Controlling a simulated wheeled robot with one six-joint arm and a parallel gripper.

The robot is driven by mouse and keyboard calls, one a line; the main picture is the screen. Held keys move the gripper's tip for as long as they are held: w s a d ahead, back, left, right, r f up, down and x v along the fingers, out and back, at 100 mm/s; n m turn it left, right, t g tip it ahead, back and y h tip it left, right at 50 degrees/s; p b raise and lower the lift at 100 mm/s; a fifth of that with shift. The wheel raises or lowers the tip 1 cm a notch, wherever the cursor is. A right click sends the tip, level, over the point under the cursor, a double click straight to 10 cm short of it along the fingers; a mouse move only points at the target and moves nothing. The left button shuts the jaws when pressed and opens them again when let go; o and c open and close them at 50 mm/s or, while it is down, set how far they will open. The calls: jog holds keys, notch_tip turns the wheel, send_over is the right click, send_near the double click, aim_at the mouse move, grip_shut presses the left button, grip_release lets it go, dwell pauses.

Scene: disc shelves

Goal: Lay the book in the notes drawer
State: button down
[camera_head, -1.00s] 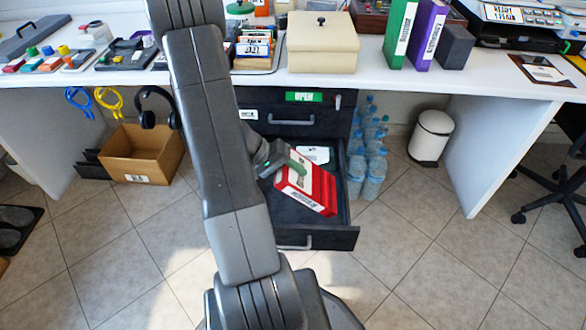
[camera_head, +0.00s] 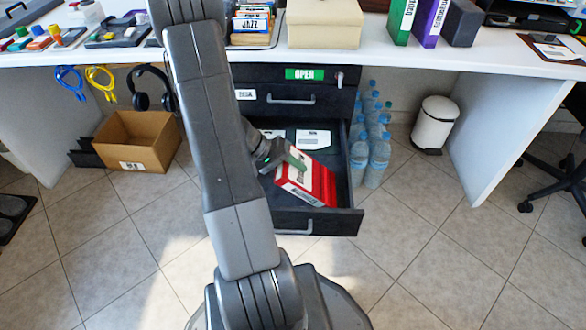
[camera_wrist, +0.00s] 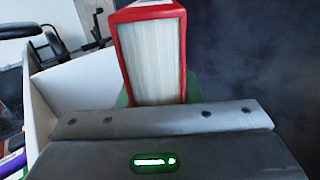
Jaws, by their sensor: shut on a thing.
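The book (camera_head: 316,181) has a red cover with white and green on it. My gripper (camera_head: 286,160) is shut on it and holds it tilted over the open lower drawer (camera_head: 340,221). In the wrist view the book (camera_wrist: 152,62) stands out beyond the gripper (camera_wrist: 152,100), its pale page edges facing the camera between red covers. The drawer is dark, with white paper notes (camera_head: 313,139) lying toward its back. The book hides part of the drawer floor, and I cannot tell whether it touches the drawer.
A closed drawer with a green OPEN label (camera_head: 304,74) is above. Water bottles (camera_head: 379,155) stand right of the drawer, and a white bin (camera_head: 434,124) farther right. A cardboard box (camera_head: 137,140) is at left. The floor in front is clear.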

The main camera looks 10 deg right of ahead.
jog(key=shift+r, duration=0.1)
jog(key=c, duration=1)
grip_release()
jog(key=shift+o, duration=0.2)
jog(key=p+v, duration=0.4)
jog(key=v, duration=0.9)
jog(key=shift+a+r, duration=0.25)
jog(key=shift+a, duration=0.05)
jog(key=shift+w, duration=0.15)
jog(key=b+x, duration=0.4)
jog(key=x, duration=1)
jog(key=shift+f, duration=0.2)
notch_tip(320, 180, up, 2)
jog(key=shift+r+p, duration=0.25)
jog(key=shift+p, duration=0.85)
jog(key=shift+r+p, duration=0.6)
jog(key=shift+p, duration=0.15)
